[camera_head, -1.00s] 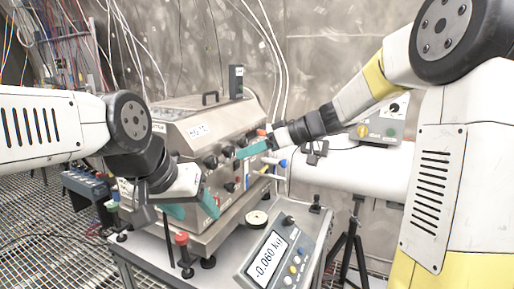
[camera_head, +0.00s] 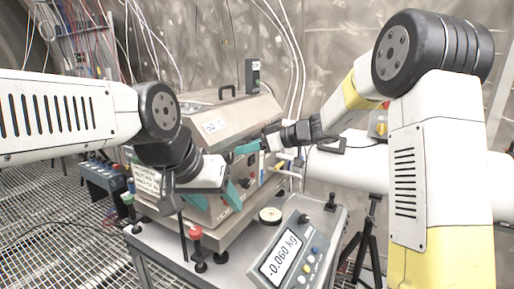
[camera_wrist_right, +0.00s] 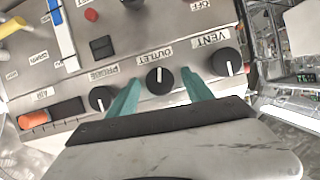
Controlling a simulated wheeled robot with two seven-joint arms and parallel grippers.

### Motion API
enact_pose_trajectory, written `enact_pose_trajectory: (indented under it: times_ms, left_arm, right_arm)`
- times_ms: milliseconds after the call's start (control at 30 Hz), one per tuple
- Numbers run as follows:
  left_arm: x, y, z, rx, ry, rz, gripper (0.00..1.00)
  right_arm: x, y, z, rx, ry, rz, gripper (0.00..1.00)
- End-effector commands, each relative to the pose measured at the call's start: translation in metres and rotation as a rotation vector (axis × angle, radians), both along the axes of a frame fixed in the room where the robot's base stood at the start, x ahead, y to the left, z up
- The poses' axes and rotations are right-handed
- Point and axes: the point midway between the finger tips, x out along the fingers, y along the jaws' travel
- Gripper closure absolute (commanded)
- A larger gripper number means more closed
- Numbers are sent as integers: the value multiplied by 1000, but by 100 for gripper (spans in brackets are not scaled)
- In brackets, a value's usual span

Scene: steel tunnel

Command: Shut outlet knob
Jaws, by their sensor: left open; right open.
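The outlet knob (camera_wrist_right: 158,80) is black and round with a white pointer line, upright in the right wrist view. It sits on the steel panel beside its upside-down OUTLET label. My right gripper (camera_wrist_right: 160,82) is open, its teal fingers on either side of the knob; I cannot tell whether they touch it. In the head view, my right gripper (camera_head: 246,149) is at the machine's front, and the knob is hard to make out there. My left gripper (camera_head: 222,202) is open and empty, lower down in front of the panel.
The vent knob (camera_wrist_right: 226,62) and purge knob (camera_wrist_right: 102,98) sit close to either side of my right fingers. A scale display (camera_head: 281,255) and a round yellowish disc (camera_head: 270,215) are on the cart below.

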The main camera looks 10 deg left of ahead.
Motion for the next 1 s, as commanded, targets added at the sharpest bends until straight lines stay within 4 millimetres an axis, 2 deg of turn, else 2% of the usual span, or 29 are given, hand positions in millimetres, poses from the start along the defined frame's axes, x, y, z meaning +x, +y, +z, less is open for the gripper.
enact_pose_trajectory:
  times_ms: [167,400,467,767,1000]
  left_arm:
    - [0,0,0,0,0,0,41]
    - [0,0,0,0,0,0,41]
    - [0,0,0,0,0,0,41]
    - [0,0,0,0,0,0,41]
    - [0,0,0,0,0,0,41]
  right_arm:
    - [0,0,0,0,0,-1,43]
    - [0,0,0,0,1,-1,90]
    - [0,-1,0,0,1,-1,100]
    - [1,-2,0,14,33,-3,100]
    - [2,-2,0,65,156,-3,100]
